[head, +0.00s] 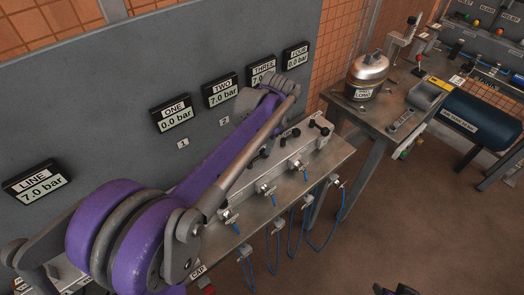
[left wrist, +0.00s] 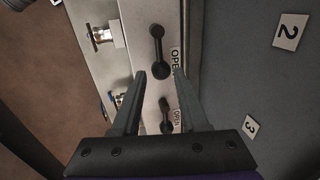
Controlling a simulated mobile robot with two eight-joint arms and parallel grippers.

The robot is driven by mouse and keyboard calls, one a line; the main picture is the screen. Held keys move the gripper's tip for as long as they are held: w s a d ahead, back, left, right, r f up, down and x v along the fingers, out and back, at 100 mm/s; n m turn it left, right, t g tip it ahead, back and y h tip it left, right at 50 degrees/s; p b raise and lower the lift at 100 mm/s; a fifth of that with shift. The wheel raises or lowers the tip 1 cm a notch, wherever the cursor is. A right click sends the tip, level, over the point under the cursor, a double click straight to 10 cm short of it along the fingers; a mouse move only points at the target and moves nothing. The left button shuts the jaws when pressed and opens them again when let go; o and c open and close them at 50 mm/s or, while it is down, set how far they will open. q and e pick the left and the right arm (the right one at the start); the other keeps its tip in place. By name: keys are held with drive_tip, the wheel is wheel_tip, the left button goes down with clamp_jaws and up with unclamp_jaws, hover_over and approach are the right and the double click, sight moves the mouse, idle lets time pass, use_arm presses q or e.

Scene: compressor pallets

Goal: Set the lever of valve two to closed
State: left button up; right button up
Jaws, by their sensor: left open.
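The lever of valve two (left wrist: 157,47) is black and shows at the top middle of the left wrist view, beside an OPEN label, level with the wall plate marked 2 (left wrist: 290,31). It lies along the manifold (left wrist: 140,20). My left gripper (left wrist: 160,73) is open, and in that view the lever's near end appears between its fingertips; contact cannot be told. In the head view my purple arm covers much of the manifold and I cannot make out the fingertips. The TWO gauge (head: 222,90) reads 7.0 bar.
A second black lever (left wrist: 166,117), near plate 3 (left wrist: 250,127), shows between my fingers with its own OPEN label. A workbench (head: 390,120) with a metal canister (head: 367,75) stands to the right.

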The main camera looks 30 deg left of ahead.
sight(261, 155)
use_arm(q)
drive_tip(key=f, duration=0.5)
drive_tip(key=shift+w+a, duration=0.25)
drive_tip(key=shift+a, duration=0.15)
clamp_jaws()
drive_tip(key=shift+r, duration=0.1)
drive_tip(key=shift+s, duration=0.1)
drive_tip(key=shift+r, duration=0.1)
idle(0.7)
